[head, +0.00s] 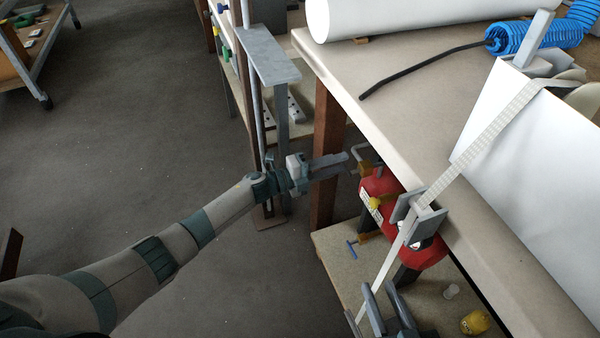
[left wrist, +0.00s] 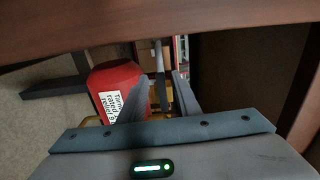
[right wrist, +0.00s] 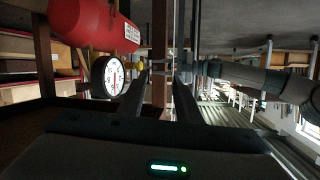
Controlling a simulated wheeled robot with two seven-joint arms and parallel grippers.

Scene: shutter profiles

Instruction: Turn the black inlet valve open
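A red tank (head: 430,252) with a white label stands under the bench edge, partly hidden by the bench and a bracket. A dark valve lever (left wrist: 160,65), likely the black inlet valve, shows between the fingers of my left gripper (left wrist: 160,82). The fingers are apart, one on each side of it; I cannot tell if they touch it. In the head view my left gripper (head: 345,164) is beside the tank's far end. My right gripper (head: 382,292) is open and empty, low at the bench's front.
A pale strap (head: 480,140) crosses a grey bracket (head: 405,208) at the bench edge. A yellow valve (head: 376,204), a blue T-handle (head: 352,246) and a gauge (right wrist: 108,76) are near the tank.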

